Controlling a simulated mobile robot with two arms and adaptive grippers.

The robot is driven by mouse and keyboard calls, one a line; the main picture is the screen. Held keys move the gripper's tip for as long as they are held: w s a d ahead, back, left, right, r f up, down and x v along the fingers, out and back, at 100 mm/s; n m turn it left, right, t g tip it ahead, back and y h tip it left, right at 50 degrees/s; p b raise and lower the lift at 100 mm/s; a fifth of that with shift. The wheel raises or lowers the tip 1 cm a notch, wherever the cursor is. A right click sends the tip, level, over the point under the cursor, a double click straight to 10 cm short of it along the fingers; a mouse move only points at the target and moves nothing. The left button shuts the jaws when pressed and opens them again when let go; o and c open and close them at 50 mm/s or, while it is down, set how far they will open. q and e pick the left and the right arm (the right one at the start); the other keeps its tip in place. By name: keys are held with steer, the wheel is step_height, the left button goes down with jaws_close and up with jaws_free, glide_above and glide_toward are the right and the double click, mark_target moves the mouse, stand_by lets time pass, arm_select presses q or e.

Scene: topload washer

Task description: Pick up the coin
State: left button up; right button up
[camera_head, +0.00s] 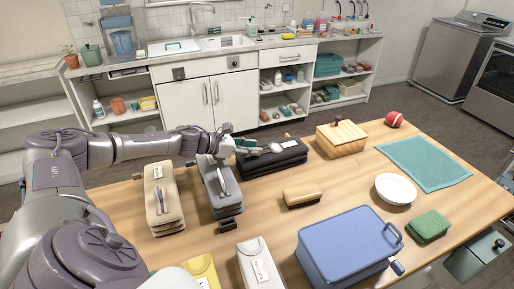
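My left arm reaches in from the left over the wooden table. My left gripper (231,143) is above the near left end of a black case (287,160), beside a grey case (221,192). Its fingers are too small and cluttered to tell whether they are open or shut. No coin is clearly recognisable. My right gripper is not in view.
A beige case (163,205), wooden block (302,196), wooden box (341,139) and blue box (349,247) crowd the table. Right of them are a white plate (395,189), green sponge (428,226), teal cloth (426,163) and red ball (394,119).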

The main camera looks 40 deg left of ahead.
arm_select(q)
jaws_close()
stand_by(0.3)
step_height(320, 180, up, 10)
steer(key=shift+p, duration=0.3)
